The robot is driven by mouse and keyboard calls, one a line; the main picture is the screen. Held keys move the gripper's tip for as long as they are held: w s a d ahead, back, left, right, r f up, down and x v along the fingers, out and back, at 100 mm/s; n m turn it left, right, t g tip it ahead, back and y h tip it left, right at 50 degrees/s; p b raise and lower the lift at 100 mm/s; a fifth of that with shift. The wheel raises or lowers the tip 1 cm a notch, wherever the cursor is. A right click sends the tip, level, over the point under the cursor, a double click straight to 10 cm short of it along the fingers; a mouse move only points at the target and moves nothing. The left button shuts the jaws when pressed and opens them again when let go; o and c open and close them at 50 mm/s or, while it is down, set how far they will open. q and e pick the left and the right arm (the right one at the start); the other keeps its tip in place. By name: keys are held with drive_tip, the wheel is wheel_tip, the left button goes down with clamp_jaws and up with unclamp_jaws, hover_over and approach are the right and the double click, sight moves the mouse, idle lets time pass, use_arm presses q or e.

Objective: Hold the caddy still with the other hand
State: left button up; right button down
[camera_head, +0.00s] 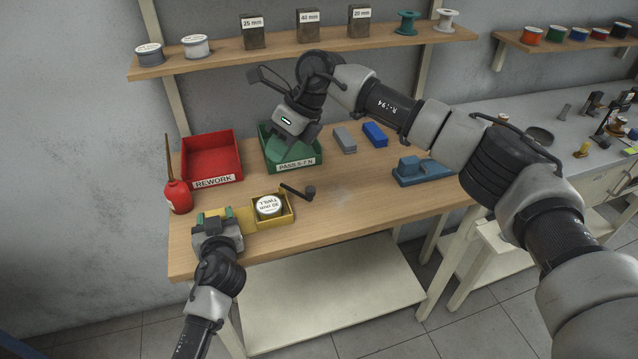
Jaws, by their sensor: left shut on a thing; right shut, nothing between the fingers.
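The caddy (286,219) is a small yellow open tray near the table's front left. A round tin or spool (268,206) with a white label reading "TWILL" sits in it. My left gripper (214,217) is at the caddy's left end and is shut on it; the exact contact is partly hidden by the gripper. My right gripper (288,146) points down over the green bin (297,167) labelled PASS, behind the caddy. It is shut and empty, and it covers part of the bin.
A black crank handle (300,191) stands at the caddy's right rear corner. A red REWORK bin (211,158) and a red oil can (178,196) are at left. Grey (345,140) and blue (375,134) blocks and a blue fixture (422,171) are at right. The front middle is clear.

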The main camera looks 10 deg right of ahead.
drive_tip(key=w+r+m+t+y, duration=0.3)
drive_tip(key=r+m+y, duration=0.2)
drive_tip(key=r+y, duration=0.15)
drive_tip(key=w+r+m+t+y, duration=0.2)
drive_tip(key=r+m+t+y, duration=0.1)
drive_tip(key=r+m+y, duration=0.3)
drive_tip(key=w+d+r+m+t+h, duration=0.1)
drive_tip(key=w+d+m+t+h, duration=0.4)
drive_tip(key=m, duration=0.4)
drive_tip(key=w+d+m+t+h, duration=0.2)
drive_tip(key=d+m+t+h, duration=0.1)
drive_tip(key=d+m+t, duration=0.5)
drive_tip(key=d+f+m+g+h, duration=0.6)
drive_tip(key=f+m, duration=0.4)
drive_tip(key=m, duration=0.2)
drive_tip(key=s+f+m+g+y, duration=0.2)
drive_tip(key=s+f+g, duration=0.5)
drive_tip(key=s, duration=0.5)
drive_tip(key=g, duration=0.2)
drive_tip(key=shift+s+m+g, duration=0.25)
drive_tip(key=shift+m+g, duration=0.05)
drive_tip(key=shift+a, duration=0.15)
